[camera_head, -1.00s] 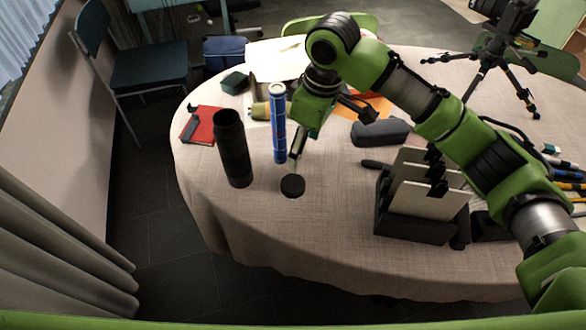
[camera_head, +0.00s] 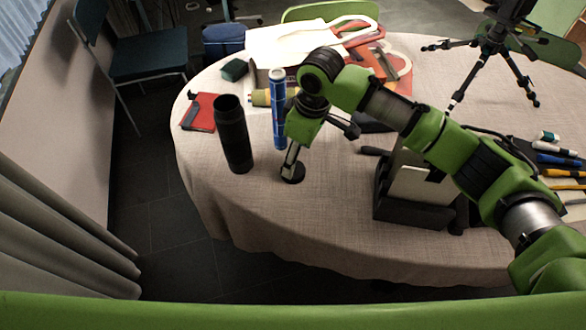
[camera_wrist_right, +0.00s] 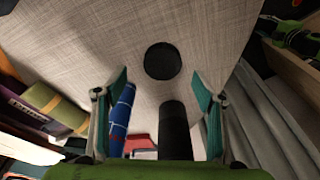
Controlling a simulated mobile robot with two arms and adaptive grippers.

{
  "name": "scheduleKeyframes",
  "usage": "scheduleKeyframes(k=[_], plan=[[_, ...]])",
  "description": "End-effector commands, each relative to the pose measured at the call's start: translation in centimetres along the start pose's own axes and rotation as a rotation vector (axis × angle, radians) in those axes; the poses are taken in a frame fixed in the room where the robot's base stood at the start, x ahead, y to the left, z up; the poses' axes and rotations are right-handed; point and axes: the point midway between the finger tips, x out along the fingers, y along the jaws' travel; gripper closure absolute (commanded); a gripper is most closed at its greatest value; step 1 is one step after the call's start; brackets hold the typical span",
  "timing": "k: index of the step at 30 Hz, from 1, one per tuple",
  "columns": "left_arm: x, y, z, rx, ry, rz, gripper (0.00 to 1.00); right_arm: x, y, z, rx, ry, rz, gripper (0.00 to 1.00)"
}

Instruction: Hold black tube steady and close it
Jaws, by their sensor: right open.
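The black tube (camera_head: 233,136) stands upright on the table, its dark top end looking open. It also shows in the right wrist view (camera_wrist_right: 174,130). A round black cap (camera_head: 293,176) lies on the cloth to its right. In the right wrist view the cap (camera_wrist_right: 162,61) shows ahead of the fingers, in line with the gap between them. My right gripper (camera_head: 291,160) points down over the cap, its fingertips overlapping it in the head view. It is open, with fingers apart in the wrist view (camera_wrist_right: 162,88), and empty. My left gripper is not in view.
A blue tube (camera_head: 278,115) stands close behind the right gripper. A red notebook (camera_head: 201,113) lies left of the black tube. A dark holder (camera_head: 410,208) with upright panels stands to the right. A camera tripod (camera_head: 492,50) stands at the back right. The front cloth is clear.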

Motion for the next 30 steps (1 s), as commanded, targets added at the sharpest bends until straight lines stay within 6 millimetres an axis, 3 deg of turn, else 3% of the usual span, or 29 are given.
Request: scheduleKeyframes(k=[8, 19, 30], plan=[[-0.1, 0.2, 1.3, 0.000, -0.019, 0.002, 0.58, 0.2, -0.1, 0.0, 0.000, -0.001, -0.001, 0.37], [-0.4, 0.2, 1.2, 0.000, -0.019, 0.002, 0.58, 4.9, -0.4, -0.2, 0.001, -0.001, -0.001, 0.37], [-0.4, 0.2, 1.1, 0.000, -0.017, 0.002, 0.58, 5.2, -0.4, -0.2, 0.000, 0.000, 0.000, 0.37]])
